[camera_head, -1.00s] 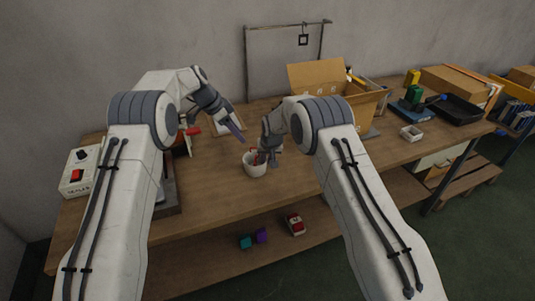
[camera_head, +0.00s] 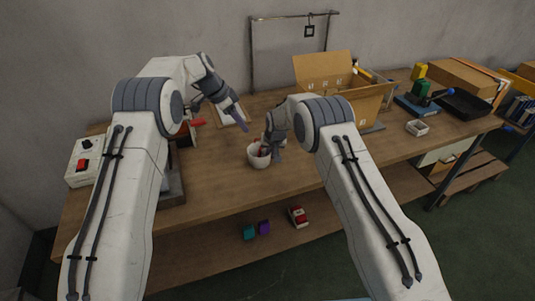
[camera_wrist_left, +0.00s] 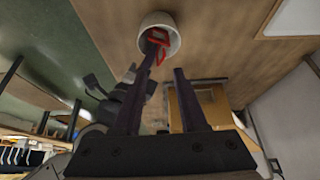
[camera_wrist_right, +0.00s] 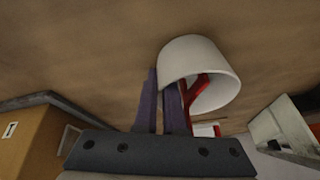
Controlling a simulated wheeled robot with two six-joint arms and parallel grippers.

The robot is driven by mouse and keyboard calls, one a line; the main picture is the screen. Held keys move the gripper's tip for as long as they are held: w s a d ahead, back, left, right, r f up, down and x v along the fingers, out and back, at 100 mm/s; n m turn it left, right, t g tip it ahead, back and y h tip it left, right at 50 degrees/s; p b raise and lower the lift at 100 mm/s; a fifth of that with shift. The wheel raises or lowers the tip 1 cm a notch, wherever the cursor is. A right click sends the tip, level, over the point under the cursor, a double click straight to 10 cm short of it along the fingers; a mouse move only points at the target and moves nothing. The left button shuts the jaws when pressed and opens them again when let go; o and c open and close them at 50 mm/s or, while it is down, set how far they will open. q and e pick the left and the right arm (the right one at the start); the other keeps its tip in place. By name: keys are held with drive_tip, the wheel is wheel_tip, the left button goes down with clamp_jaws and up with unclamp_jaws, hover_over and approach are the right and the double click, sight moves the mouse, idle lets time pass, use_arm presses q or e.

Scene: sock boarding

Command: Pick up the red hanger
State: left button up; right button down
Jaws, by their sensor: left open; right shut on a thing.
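The red hanger (camera_head: 264,151) stands in a white cup (camera_head: 257,162) on the workbench, its upper part showing above the rim. It also shows in the left wrist view (camera_wrist_left: 157,37) and the right wrist view (camera_wrist_right: 197,88). My right gripper (camera_head: 272,153) is at the cup's right side. In the right wrist view its fingers (camera_wrist_right: 164,100) seem shut on the cup's wall, one outside and one inside next to the hanger; the exact contact is hard to see. My left gripper (camera_head: 238,120) is open and empty, above and behind the cup to the left, apart from the hanger.
An open cardboard box (camera_head: 352,103) stands behind and to the right. A grey control box with a red button (camera_head: 82,166) is at the left. A small white tray (camera_head: 417,128) lies to the right. The bench (camera_head: 225,180) in front of the cup is clear.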

use_arm(q)
drive_tip(key=w+d+f+y, duration=0.1)
drive_tip(key=w+d+f, duration=0.1)
drive_tip(key=f, duration=0.6)
drive_tip(key=shift+d+f+n+t, duration=0.2)
drive_tip(key=shift+d+n+t, duration=0.1)
drive_tip(key=shift+d, duration=0.6)
clamp_jaws()
idle(0.9)
